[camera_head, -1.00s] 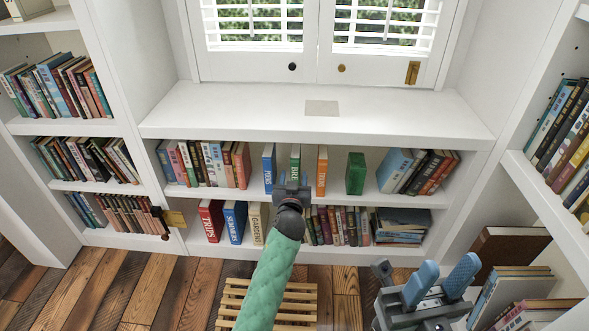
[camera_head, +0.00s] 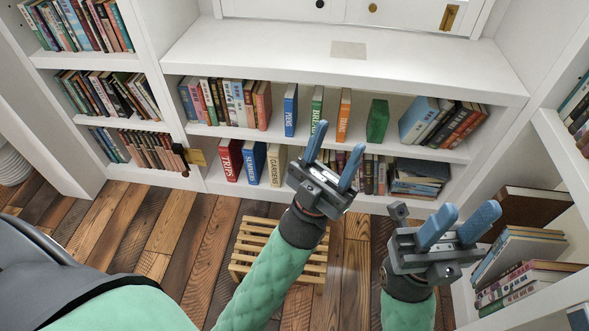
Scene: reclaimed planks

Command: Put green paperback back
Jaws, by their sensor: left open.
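The green paperback (camera_head: 317,104), with pale letters on its spine, stands upright on the upper shelf in the head view. It is between a blue book (camera_head: 290,110) and an orange book (camera_head: 343,115), with gaps on both sides. My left gripper (camera_head: 336,154) is open and empty, in front of the shelves and apart from the paperback. Its fingers cover part of the lower shelf. My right gripper (camera_head: 459,226) has its fingers apart, with nothing between them, at the lower right.
A plain dark green block (camera_head: 377,121) stands right of the orange book. Leaning books (camera_head: 440,122) fill the shelf's right end. The lower shelf holds a red book (camera_head: 228,160) and others. A slatted wooden stool (camera_head: 250,247) stands on the plank floor. Stacked books (camera_head: 520,255) are at right.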

